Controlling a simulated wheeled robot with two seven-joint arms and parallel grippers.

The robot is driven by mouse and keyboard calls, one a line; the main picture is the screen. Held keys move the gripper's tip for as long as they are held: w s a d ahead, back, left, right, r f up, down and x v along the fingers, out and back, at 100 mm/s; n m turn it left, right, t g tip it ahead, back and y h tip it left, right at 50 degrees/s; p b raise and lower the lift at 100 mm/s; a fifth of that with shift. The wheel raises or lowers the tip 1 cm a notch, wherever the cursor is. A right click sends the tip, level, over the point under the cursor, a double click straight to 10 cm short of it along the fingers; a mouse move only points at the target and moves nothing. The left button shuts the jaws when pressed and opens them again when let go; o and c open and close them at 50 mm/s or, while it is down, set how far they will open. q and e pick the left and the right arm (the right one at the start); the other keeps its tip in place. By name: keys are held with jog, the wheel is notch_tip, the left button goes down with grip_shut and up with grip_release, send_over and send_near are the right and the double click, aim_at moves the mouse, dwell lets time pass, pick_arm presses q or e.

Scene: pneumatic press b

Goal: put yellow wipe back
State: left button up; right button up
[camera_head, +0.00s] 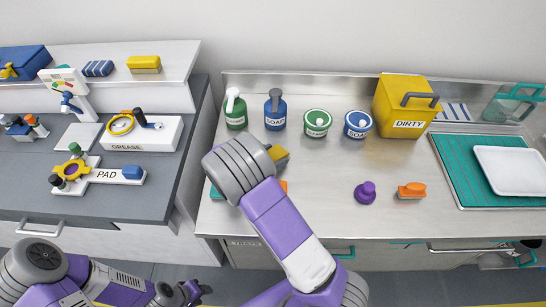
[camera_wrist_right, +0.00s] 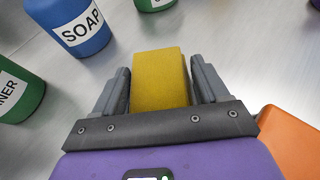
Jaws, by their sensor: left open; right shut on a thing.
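A yellow wipe (camera_wrist_right: 160,78) sits between the two fingers of my right gripper (camera_wrist_right: 158,92), which is shut on it. In the head view the wipe (camera_head: 280,153) shows only in part, beside the right wrist, over the left part of the steel counter. My left gripper (camera_head: 190,292) is open and empty at the bottom left, low in front of the grey bench. Another yellow block (camera_head: 144,62) with a paler base lies on the shelf at the upper left, next to a blue striped cloth (camera_head: 98,68).
The steel counter (camera_head: 320,165) holds a green bottle (camera_head: 235,112), a blue SOAP bottle (camera_head: 275,112), two round tubs, a yellow DIRTY box (camera_head: 400,108), a purple knob (camera_head: 365,193) and an orange brush (camera_head: 411,190). An orange thing (camera_wrist_right: 290,140) lies close right of my right gripper.

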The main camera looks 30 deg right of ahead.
jog(key=o, duration=0.6)
jog(key=shift+f, duration=0.15)
jog(key=o, duration=0.5)
jog(key=shift+r, duration=0.3)
jog(key=p+v, duration=0.3)
jog(key=v, duration=0.9)
jog(key=shift+f, duration=0.1)
